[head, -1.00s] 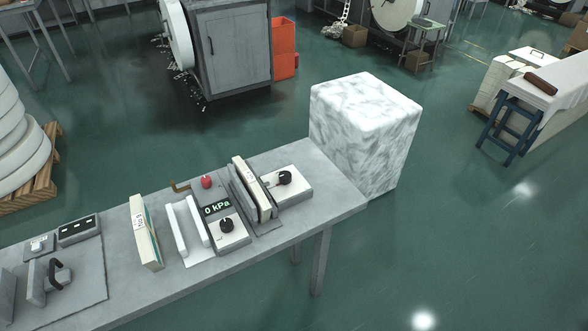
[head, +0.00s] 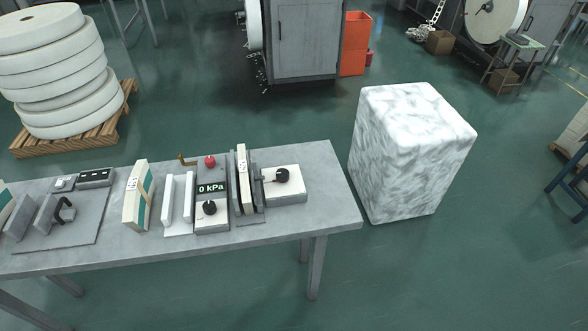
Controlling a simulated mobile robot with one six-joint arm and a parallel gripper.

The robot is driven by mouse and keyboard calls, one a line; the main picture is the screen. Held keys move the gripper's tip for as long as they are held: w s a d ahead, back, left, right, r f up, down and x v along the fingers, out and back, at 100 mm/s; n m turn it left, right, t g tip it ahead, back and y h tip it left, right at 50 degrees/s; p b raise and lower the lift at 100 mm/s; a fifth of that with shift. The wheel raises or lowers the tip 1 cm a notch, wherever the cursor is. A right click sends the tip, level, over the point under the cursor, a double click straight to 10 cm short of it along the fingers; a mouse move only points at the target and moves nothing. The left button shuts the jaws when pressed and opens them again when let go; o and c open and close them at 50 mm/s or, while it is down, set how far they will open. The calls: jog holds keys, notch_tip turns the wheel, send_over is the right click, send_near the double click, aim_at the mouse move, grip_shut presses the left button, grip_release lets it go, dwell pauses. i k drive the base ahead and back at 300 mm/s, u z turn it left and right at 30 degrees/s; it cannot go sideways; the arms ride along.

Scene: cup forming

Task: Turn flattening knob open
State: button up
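A grey table (head: 180,253) carries two white boxes, each with a black knob. One black knob (head: 209,208) is on the box under the "0 kPa" display (head: 212,188), with a red button (head: 210,161) and a brass lever (head: 186,160) behind it. The other black knob (head: 282,175) is on the white box (head: 292,193) at the right, beside a press with dark plates (head: 236,186) standing around an upright white stack (head: 244,175). I cannot tell which is the flattening knob or how far either is turned. My gripper is not in view.
A white upright holder (head: 179,211) and a cream block with a green side (head: 137,197) stand left of the display. A grey fixture with a black handle (head: 62,210) is farther left. A marbled white block (head: 405,155) stands right of the table. The floor in front is clear.

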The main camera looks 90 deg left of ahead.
aim_at(282, 175)
jog(key=u, duration=0.4)
jog(key=i, duration=0.3)
jog(key=u, duration=0.65)
jog(key=k, duration=0.25)
jog(key=u, duration=4.1)
jog(key=k, duration=0.15)
jog(key=z, duration=0.25)
